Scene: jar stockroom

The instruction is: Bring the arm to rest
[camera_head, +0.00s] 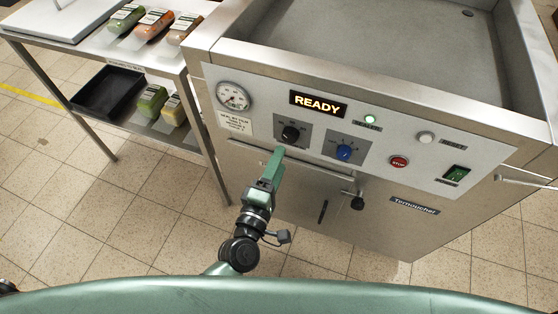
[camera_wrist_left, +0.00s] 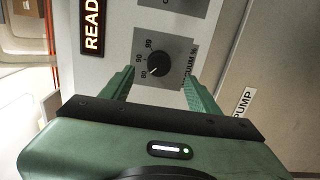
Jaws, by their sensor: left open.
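My left gripper (camera_head: 278,158) is green and reaches up in front of the machine's control panel (camera_head: 262,112). Its tip is just below the black vacuum knob (camera_head: 291,134). In the left wrist view the two green fingers of my left gripper (camera_wrist_left: 160,82) stand apart, with the vacuum knob (camera_wrist_left: 158,57) seen between and beyond them. The fingers hold nothing. I cannot tell the exact gap between fingertips and panel. My right gripper is not in view.
The machine's panel has a lit READY display (camera_head: 318,103), a blue knob (camera_head: 344,152), a red stop button (camera_head: 399,162) and a green switch (camera_head: 456,174). Tiled floor (camera_head: 100,220) is open at lower left.

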